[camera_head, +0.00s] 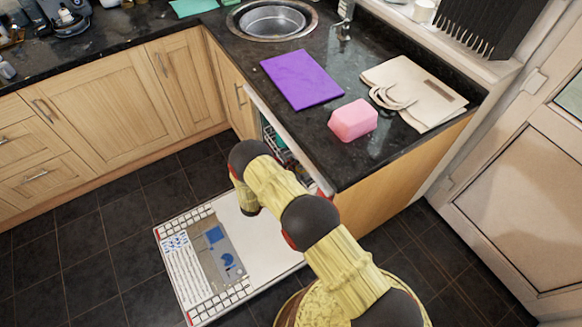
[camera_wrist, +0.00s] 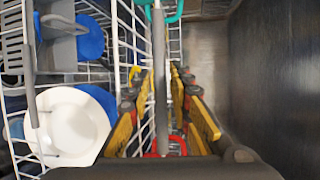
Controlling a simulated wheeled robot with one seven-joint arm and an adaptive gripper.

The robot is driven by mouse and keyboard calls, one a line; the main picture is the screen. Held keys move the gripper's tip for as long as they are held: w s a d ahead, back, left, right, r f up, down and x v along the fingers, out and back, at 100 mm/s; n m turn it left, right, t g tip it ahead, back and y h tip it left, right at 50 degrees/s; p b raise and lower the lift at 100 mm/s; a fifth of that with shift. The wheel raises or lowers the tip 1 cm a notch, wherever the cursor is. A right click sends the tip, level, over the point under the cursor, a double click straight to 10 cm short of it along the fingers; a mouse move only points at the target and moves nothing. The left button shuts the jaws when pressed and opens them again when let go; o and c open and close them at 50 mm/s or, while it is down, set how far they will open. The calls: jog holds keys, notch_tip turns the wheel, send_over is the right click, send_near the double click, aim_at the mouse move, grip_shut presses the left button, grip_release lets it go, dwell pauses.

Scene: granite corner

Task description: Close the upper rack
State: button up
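The dishwasher stands open under the counter. In the head view only a sliver of a rack with teal parts (camera_head: 268,140) shows in its opening; my arm hides much of the rest. My gripper is hidden there. In the wrist view, a white wire rack (camera_wrist: 118,35) holds a white plate (camera_wrist: 75,122), blue dishes (camera_wrist: 88,40) and a grey piece. I cannot tell for sure whether this is the upper rack. Contact with the bar is not clear.
The lowered dishwasher door (camera_head: 262,240) lies open below my arm. The counter above holds a purple board (camera_head: 301,80), a pink block (camera_head: 353,120) and a beige bag (camera_head: 425,95). A dark smooth surface (camera_wrist: 275,70) is close on the right in the wrist view.

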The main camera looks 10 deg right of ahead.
grip_shut()
dwell(0.6)
